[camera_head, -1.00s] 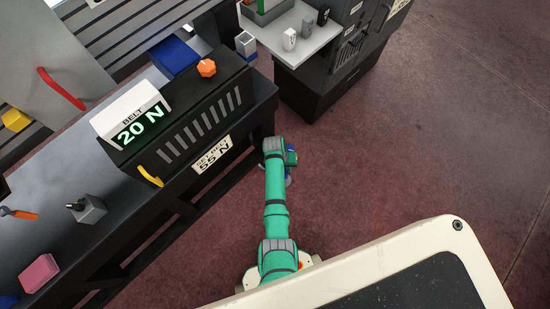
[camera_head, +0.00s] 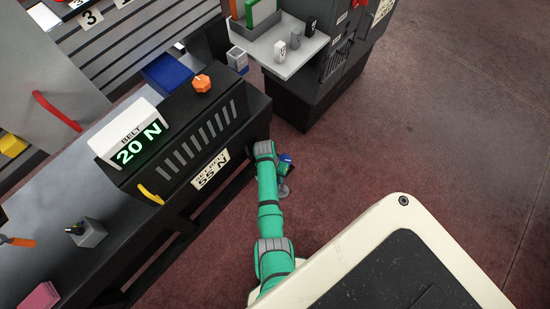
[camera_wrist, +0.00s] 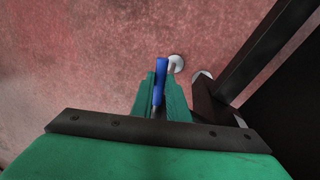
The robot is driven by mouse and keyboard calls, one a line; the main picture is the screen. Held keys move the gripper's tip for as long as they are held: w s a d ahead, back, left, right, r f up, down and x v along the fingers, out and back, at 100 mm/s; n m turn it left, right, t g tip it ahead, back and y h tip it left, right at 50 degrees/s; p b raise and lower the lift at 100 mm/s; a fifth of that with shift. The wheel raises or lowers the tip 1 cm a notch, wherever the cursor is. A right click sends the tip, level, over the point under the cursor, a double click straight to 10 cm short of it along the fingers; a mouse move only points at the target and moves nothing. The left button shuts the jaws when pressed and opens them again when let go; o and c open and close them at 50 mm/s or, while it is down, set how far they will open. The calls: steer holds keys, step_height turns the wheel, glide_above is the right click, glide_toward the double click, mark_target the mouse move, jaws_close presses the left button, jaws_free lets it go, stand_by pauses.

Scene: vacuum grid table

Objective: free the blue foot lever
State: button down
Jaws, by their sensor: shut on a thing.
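The blue foot lever (camera_wrist: 160,72) stands upright in the middle of the wrist view, between the two green fingers of my gripper (camera_wrist: 161,92). My gripper is shut on it. In the head view a small blue part of the lever (camera_head: 285,157) shows beside the end of my green arm, low down next to the dark bench. My arm hides most of my gripper (camera_head: 287,167) there. The lever's lower end and mount are hidden by the fingers in the wrist view.
The dark bench (camera_head: 75,225) runs along the left, with a black box (camera_head: 185,130) and a display (camera_head: 130,135) reading "BELT 20 N". Red floor lies open at right.

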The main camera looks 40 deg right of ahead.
steer(key=shift+w+r, duration=0.1)
steer(key=shift+w, duration=0.1)
steer(key=c, duration=1.7)
jaws_free()
steer(key=shift+s, duration=0.1)
steer(key=shift+w+a+r, duration=0.2)
steer(key=shift+w+r, duration=0.1)
steer(key=shift+r, duration=1.45)
steer(key=shift+w+a+r, duration=0.2)
steer(key=shift+w+r, duration=0.05)
steer(key=shift+r, duration=1.5)
steer(key=shift+w+a+r, duration=0.2)
steer(key=shift+w+r, duration=0.1)
steer(key=shift+r, duration=1.45)
steer(key=shift+w, duration=0.1)
